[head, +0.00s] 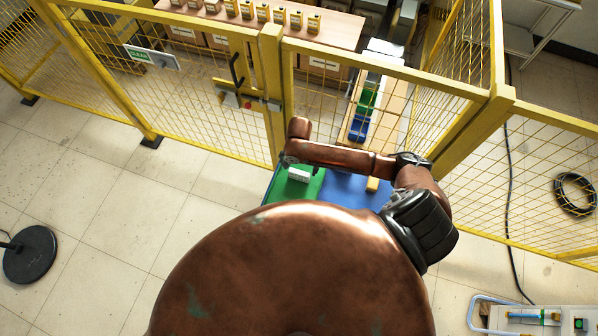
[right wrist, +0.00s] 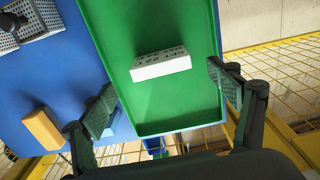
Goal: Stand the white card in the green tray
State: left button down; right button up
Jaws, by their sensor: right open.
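The green tray (right wrist: 190,104) lies on a blue surface; it also shows in the head view (head: 283,190).
Yellow mesh fencing (head: 340,100) stands close behind. Beyond it are another green bin (head: 366,100) and a bench of small boxes (head: 330,27).

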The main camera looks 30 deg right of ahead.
aim_at(299, 173)
jog(key=shift+r, duration=2.55)
